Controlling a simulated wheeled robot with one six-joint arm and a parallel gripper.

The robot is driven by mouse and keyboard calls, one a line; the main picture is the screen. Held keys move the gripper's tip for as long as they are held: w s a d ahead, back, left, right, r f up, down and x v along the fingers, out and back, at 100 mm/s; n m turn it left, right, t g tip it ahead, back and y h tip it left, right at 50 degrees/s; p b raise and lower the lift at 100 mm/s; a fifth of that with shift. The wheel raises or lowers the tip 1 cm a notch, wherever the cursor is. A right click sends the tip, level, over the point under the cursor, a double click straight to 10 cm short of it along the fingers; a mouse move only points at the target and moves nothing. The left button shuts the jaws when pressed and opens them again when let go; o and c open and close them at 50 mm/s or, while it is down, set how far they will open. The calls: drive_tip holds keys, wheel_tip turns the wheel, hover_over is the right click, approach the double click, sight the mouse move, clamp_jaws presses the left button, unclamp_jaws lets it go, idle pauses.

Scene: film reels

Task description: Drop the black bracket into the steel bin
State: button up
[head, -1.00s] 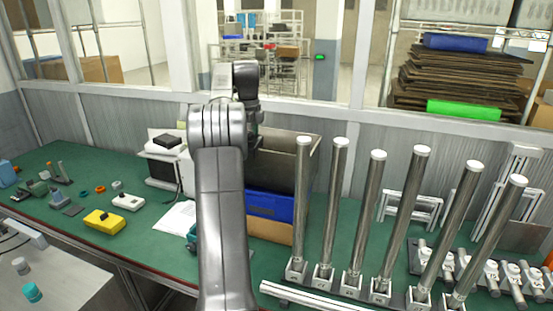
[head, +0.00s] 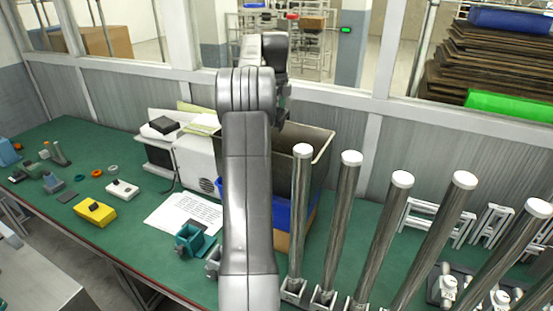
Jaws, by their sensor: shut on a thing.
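My gripper (head: 284,107) is at the end of my raised grey arm, mostly hidden behind the wrist, above the left part of an open grey bin. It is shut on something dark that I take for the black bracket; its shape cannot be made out. The grey bin (head: 318,160), which looks like the steel bin, stands at the back of the green bench, with a blue bin and a cardboard box below it. My arm covers its left side, and its inside is mostly hidden.
Several tall metal posts (head: 337,215) stand close in front and right of the bin. A white machine (head: 197,160), a paper sheet (head: 183,217), a teal part (head: 190,240) and a yellow box (head: 95,213) lie left. The front left bench strip is clear.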

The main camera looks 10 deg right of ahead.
drive_tip(key=shift+f, duration=2.1)
drive_tip(key=o, duration=0.9)
drive_tip(key=shift+c, duration=0.2)
wheel_tip(320, 180, up, 12)
drive_tip(key=shift+f, duration=4.5)
drive_tip(key=shift+f, duration=0.1)
